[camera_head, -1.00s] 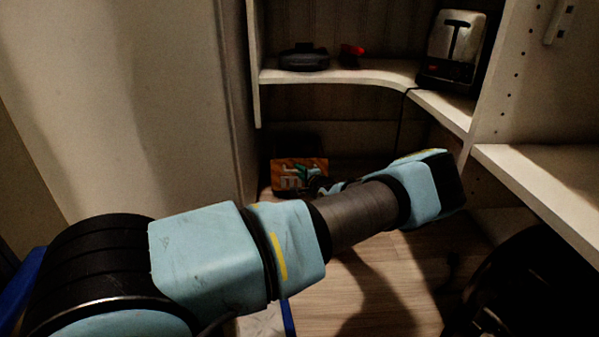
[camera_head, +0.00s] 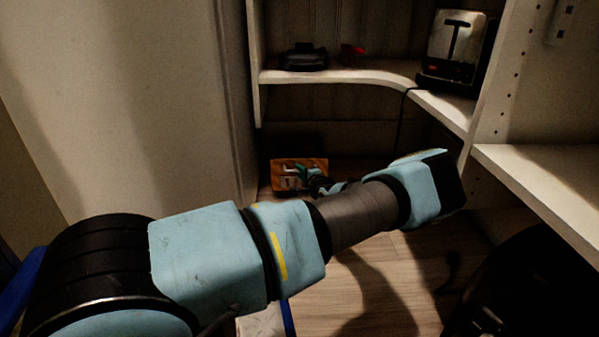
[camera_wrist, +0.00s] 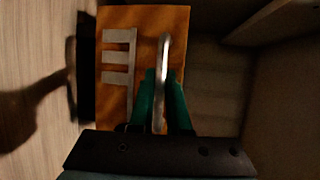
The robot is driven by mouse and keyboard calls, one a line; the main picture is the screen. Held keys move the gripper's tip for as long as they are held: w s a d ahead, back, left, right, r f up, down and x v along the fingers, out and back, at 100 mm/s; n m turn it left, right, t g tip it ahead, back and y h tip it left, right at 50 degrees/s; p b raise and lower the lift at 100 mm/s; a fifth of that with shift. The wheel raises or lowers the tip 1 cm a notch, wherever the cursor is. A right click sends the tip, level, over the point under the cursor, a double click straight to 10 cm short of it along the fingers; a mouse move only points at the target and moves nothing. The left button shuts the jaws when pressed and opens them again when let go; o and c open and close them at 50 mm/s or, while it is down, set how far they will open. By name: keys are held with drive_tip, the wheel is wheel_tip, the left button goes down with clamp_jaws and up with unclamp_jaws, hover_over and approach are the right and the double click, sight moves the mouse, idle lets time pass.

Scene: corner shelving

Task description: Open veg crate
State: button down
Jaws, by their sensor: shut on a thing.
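The veg crate (camera_head: 285,168) shows as a small orange-fronted box on the floor under the corner shelf. In the wrist view its orange front (camera_wrist: 112,20) fills the middle, with a pale grey E-shaped mark and a long metal handle (camera_wrist: 163,55). My gripper (camera_wrist: 162,100) has green fingers on both sides of the handle and is shut on it. The inside of the crate is hidden.
A side shelf (camera_head: 545,180) is at the right. Wooden floor (camera_head: 345,290) lies in front.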

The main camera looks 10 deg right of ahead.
drive_tip(key=s+a+p, duration=0.2)
drive_tip(key=s+p, duration=0.9)
drive_tip(key=s+a+p, duration=0.2)
drive_tip(key=s+p, duration=0.9)
drive_tip(key=p, duration=0.1)
drive_tip(key=shift+s, duration=0.2)
drive_tip(key=c, duration=1.2)
unclamp_jaws()
drive_tip(key=shift+o, duration=0.2)
drive_tip(key=p+v, duration=0.2)
drive_tip(key=v, duration=0.8)
drive_tip(key=shift+s+p, duration=0.3)
drive_tip(key=shift+s, duration=0.05)
drive_tip(key=shift+r, duration=0.1)
